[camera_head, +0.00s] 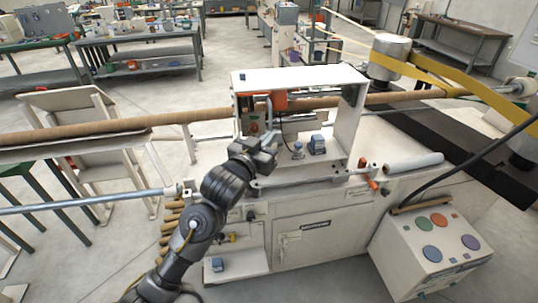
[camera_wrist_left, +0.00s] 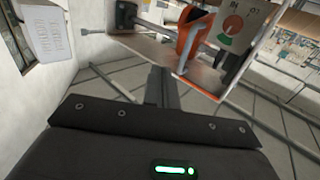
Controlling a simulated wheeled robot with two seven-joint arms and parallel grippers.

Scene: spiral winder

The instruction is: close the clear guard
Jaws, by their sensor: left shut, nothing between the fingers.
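The machine's white box-shaped housing (camera_head: 300,78) stands in the middle of the head view, with its front open to my view. I cannot make out the clear guard as a distinct pane in either view. My left gripper (camera_head: 266,152) is in front of the housing's lower left part. In the left wrist view its fingers (camera_wrist_left: 161,86) are together and empty. An orange part (camera_wrist_left: 190,40) and a panel with a dial (camera_wrist_left: 235,28) show beyond the fingers. I cannot tell whether the gripper touches anything. My right gripper is not in view.
A long brown tube (camera_head: 110,129) runs through the housing. A yellow belt (camera_head: 440,75) wraps a drum (camera_head: 390,55) at right. A control box with coloured buttons (camera_head: 428,245) stands at the front right. A steel rod (camera_head: 90,202) extends left. Floor is open at the lower left.

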